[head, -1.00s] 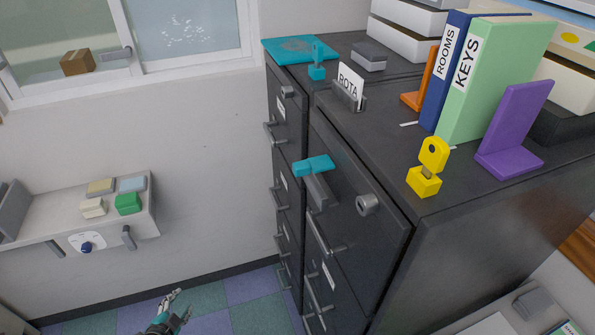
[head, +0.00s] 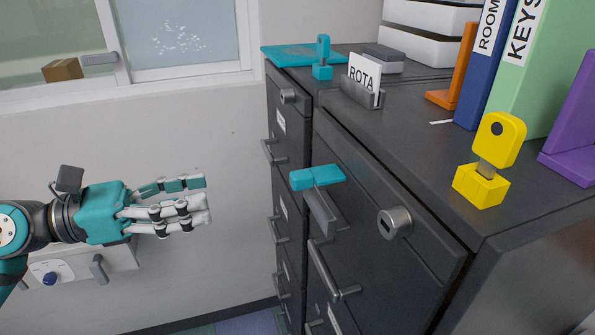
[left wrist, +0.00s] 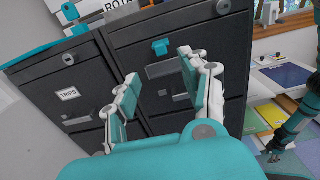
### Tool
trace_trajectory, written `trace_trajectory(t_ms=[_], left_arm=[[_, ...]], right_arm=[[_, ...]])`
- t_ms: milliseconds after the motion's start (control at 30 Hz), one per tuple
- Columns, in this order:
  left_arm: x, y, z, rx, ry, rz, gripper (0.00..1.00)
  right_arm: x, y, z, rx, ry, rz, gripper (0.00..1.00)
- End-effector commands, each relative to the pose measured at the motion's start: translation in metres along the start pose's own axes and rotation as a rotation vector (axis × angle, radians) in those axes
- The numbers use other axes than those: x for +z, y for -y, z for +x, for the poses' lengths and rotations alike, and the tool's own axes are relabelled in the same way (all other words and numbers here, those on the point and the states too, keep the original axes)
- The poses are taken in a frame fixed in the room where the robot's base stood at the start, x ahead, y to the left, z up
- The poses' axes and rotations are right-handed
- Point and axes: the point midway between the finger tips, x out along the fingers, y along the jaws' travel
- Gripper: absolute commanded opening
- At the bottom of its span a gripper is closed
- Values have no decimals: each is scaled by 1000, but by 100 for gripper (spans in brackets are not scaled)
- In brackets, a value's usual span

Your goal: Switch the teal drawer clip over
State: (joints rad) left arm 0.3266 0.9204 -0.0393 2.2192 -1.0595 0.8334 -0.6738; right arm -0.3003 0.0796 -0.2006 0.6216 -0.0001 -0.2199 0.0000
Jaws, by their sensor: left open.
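The teal drawer clip (head: 317,177) sits at the top of the near cabinet's front, above a grey handle-like bar (head: 322,211), with a round lock (head: 394,223) to its right. The clip also shows in the left wrist view (left wrist: 161,47), ahead of and above the fingers. My left gripper (head: 207,198) is open and empty in the head view, to the left of the cabinets and apart from them. In the left wrist view its two fingers (left wrist: 160,88) stand apart with the cabinet front beyond.
On the cabinet tops stand a yellow tagged key block (head: 481,185), a ROTA card holder (head: 362,93), a teal stand (head: 322,70) on a teal mat (head: 285,55), binders (head: 489,60) and a purple bookend (head: 575,140). Drawer handles (head: 332,275) stick out. Open air lies left of the cabinets.

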Motion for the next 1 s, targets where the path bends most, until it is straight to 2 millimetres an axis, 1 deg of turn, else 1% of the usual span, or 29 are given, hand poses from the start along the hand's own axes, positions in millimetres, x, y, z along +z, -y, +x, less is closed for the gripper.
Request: trace_trajectory(t_ms=[33,200,500,600,700,800,1000], left_arm=[[8,2,10,-5,3,1,46],[10,1,48,-5,6,-4,46],[8,0,112,-3,7,-6,46],[7,1,129,-2,6,-5,46],[5,0,141,0,5,-7,46],[3,0,149,-1,4,-6,46],[2,0,153,0,4,-5,46]], right_arm=[[2,2,-12,-3,5,0,40],[4,5,-34,-7,10,0,40],[-4,2,-67,-4,3,0,40],[-6,1,-74,-3,2,0,40],[-7,0,-79,-1,1,0,40],[-7,-2,-82,1,2,0,40],[-7,-5,-82,4,2,1,40]])
